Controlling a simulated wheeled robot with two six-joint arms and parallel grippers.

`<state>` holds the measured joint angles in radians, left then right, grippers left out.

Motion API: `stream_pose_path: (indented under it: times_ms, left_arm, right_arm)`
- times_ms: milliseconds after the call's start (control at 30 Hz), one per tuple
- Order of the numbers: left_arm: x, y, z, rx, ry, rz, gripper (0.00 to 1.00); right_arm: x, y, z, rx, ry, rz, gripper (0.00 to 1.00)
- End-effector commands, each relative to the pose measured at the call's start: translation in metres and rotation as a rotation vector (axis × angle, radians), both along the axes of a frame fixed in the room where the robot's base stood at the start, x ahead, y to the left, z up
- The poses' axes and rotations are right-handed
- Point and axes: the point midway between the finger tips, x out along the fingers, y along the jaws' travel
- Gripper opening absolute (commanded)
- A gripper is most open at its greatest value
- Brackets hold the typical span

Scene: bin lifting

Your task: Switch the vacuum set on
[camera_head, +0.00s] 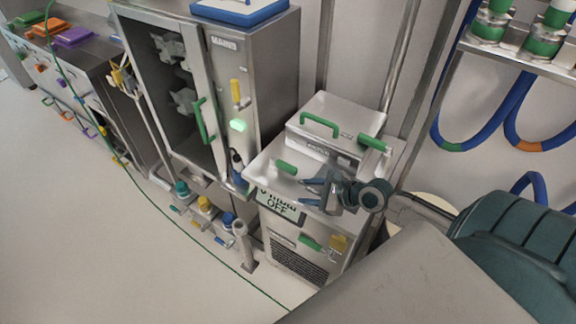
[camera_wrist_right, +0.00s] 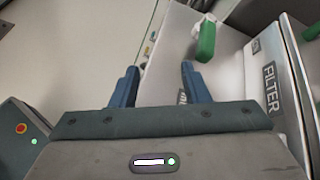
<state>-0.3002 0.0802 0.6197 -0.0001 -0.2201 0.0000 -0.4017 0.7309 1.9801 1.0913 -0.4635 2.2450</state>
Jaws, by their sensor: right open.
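The vacuum set is a metal unit (camera_head: 318,262) with a display (camera_head: 278,205) on its front that reads "OFF". A green lever handle (camera_head: 285,167) sits on its top at the left; I take it to be the green handle in the right wrist view (camera_wrist_right: 206,40). My right gripper (camera_head: 308,190) is open above the unit's front top edge, beside the display and to the right of the lever. In the right wrist view its blue fingers (camera_wrist_right: 160,70) are apart with nothing between them, and the green handle is beyond the right finger. My left gripper is not in view.
A metal box (camera_head: 335,120) with green handles stands at the unit's back. A tall cabinet (camera_head: 258,80) with its glass door is to the left.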

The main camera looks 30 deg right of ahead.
Motion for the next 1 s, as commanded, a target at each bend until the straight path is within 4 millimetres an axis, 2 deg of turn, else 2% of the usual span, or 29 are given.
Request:
stream_pose_path:
  times_ms: [33,133,333,567,1000]
  left_arm:
    - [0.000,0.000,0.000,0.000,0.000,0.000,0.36]
    - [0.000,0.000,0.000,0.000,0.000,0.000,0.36]
    - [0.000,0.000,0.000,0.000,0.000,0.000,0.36]
    - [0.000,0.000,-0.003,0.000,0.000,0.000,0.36]
    - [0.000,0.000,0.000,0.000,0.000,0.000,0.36]
  right_arm:
    - [0.009,-0.013,0.005,0.084,0.015,-0.064,0.42]
    - [0.022,-0.032,0.015,0.239,0.037,-0.174,0.42]
    - [0.034,-0.048,0.022,0.376,0.053,-0.265,0.42]
    - [0.055,-0.040,0.014,0.387,0.053,-0.270,0.42]
    - [0.113,-0.015,-0.012,0.383,0.056,-0.267,0.42]
